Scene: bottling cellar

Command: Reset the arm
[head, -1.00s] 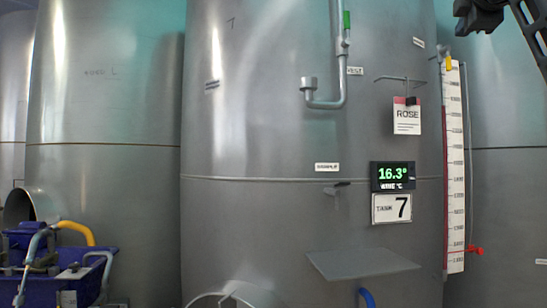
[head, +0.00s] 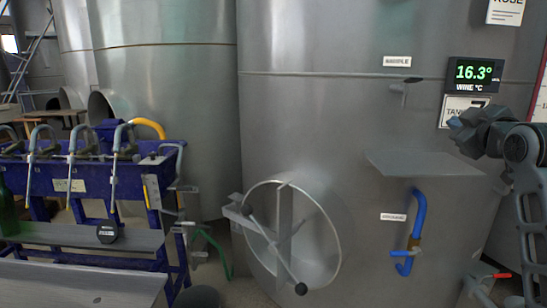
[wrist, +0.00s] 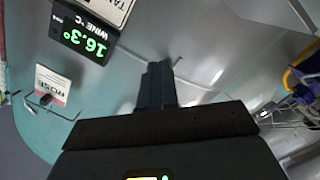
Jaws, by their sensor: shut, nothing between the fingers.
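My gripper (head: 455,124) is at the right of the head view, in front of the big steel tank (head: 330,120), near its display and above the right end of the small steel shelf (head: 425,163). In the wrist view my gripper (wrist: 157,70) points away from the camera, its two dark fingers together with nothing between them. The tank and its display (wrist: 82,35) appear tilted and nearly upside down behind it. The arm is bent at the right edge of the head view.
The tank has a round hatch (head: 330,235), a small sample tap (head: 403,85) and a blue bent pipe (head: 418,215) below the shelf. A blue filling bench (head: 70,187) with several spouts stands at left. A rose card (wrist: 52,84) hangs beside the display.

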